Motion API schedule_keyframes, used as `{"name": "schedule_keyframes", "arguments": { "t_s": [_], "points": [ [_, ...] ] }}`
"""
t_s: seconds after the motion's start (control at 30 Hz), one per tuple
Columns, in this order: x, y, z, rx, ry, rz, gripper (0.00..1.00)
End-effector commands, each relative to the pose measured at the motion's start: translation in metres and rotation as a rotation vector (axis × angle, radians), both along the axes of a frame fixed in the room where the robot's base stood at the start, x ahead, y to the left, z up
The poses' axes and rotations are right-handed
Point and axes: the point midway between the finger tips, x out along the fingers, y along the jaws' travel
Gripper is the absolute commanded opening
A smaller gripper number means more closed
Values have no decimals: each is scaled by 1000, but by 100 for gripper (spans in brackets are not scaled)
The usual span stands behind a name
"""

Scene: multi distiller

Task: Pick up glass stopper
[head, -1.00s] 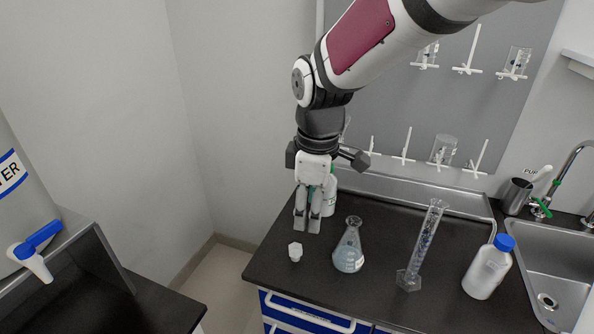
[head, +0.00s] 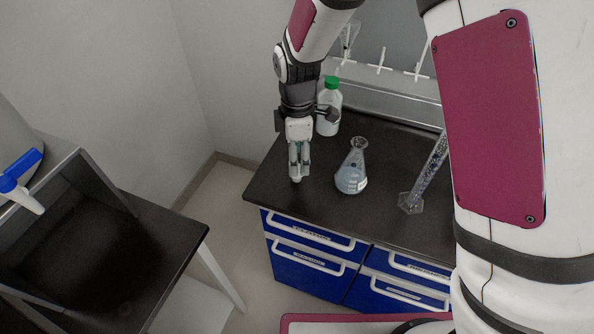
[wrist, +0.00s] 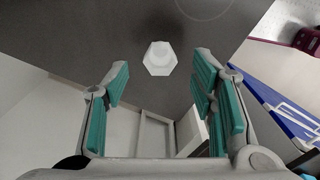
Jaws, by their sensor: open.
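The glass stopper (wrist: 160,58) is a small whitish piece with a hexagonal top. In the wrist view it lies on the dark bench top, ahead of my gripper and between the lines of its two fingers. In the head view my gripper (head: 299,172) points down over the front left of the bench. The stopper (head: 296,180) shows there only as a pale bit at the fingertips, mostly hidden. My gripper (wrist: 161,88) is open, with its teal pads apart and nothing held between them.
A conical flask (head: 351,178) with pale blue liquid stands just right of my gripper. A green-capped bottle (head: 329,112) stands behind it. A graduated cylinder (head: 428,172) is farther right, partly hidden by my arm. The dark bench (head: 268,185) ends close by at left and front.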

Motion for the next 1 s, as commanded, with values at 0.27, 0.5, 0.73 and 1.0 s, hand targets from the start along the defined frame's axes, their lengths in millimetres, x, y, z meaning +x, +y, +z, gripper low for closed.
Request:
{"name": "schedule_keyframes", "arguments": {
  "t_s": [0.27,0.5,0.73,1.0],
  "points": [
    [-2,3,-26,-2,4,1,52],
    [-1,4,-53,-1,2,0,52],
    [0,4,-55,0,-1,0,52],
    [0,4,-55,0,0,0,12]
  ]
}}
